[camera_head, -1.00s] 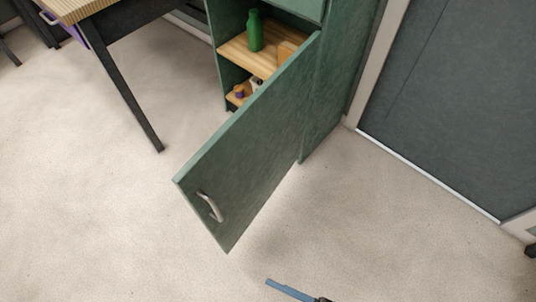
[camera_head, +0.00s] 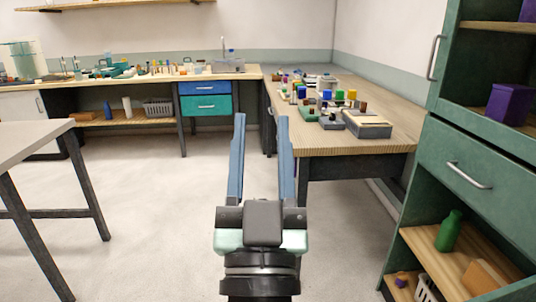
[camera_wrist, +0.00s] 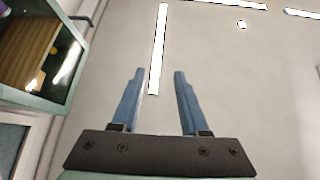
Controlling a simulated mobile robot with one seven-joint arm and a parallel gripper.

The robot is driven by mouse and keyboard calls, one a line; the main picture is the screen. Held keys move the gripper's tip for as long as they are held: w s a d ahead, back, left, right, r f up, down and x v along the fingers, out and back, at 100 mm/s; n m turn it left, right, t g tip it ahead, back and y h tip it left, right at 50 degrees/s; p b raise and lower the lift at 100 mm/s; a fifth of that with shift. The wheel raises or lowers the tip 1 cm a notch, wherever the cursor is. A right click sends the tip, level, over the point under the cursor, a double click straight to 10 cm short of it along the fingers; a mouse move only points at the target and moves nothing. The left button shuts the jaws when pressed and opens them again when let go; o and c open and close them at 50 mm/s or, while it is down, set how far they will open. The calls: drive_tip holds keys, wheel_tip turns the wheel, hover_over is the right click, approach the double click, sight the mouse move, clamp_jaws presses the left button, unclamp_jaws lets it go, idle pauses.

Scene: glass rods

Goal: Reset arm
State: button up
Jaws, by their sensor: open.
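My gripper (camera_head: 262,122) is at the lower middle of the head view. Its two long blue fingers point away from me and stand well apart. Nothing is between them, and they touch nothing. The wrist view also shows the open fingers (camera_wrist: 157,74) against the pale ceiling with its bright light strips. No glass rod can be made out clearly in these frames.
A green cabinet (camera_head: 475,150) with a drawer and shelves stands close on the right; a green bottle (camera_head: 449,232) is on its lower shelf. A wooden workbench (camera_head: 390,92) with small items lies ahead right. A table (camera_head: 32,138) stands left. The floor (camera_head: 150,210) between is clear.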

drive_tip(key=s+r+t, duration=0.1)
drive_tip(key=s+r, duration=0.3)
drive_tip(key=r, duration=0.4)
drive_tip(key=s+r+t, duration=0.1)
drive_tip(key=s+r, duration=0.4)
drive_tip(key=r, duration=0.2)
wheel_tip(320, 180, up, 21)
drive_tip(key=p, duration=2)
drive_tip(key=shift+w+d+n+p, duration=0.2)
drive_tip(key=shift+d+n+p, duration=0.05)
drive_tip(key=shift+n+p, duration=0.15)
